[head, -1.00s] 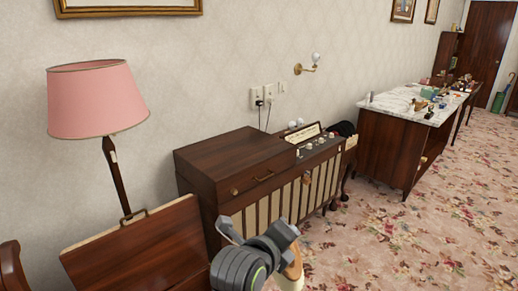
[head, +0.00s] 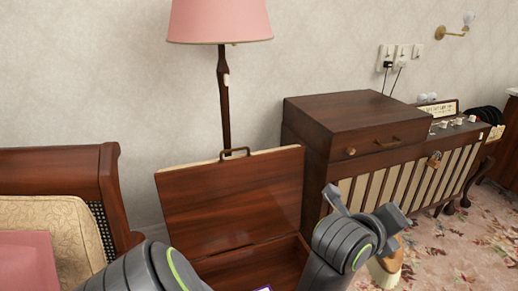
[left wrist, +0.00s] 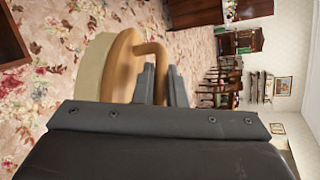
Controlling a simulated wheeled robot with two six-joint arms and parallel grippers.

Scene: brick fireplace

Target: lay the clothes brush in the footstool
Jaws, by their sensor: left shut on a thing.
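The clothes brush (left wrist: 122,65) has a wooden back and handle and a pale bristle side. My left gripper (left wrist: 158,85) is shut on its handle in the left wrist view. In the head view the brush (head: 388,271) shows below my left wrist, partly hidden by it. The footstool (head: 235,205) looks like a dark wooden box with its lid raised, a handle on the lid's top edge and pale padding behind. Its box interior is open, partly hidden by my left arm. The brush is held to the right of the box, apart from it. My right gripper is not in view.
A wooden cabinet (head: 355,125) with a slatted front stands right of the footstool. A pink-shaded lamp (head: 220,20) stands behind it. A wooden-framed seat (head: 60,170) with cushions is at the left. Flowered carpet (head: 440,260) lies open at the lower right.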

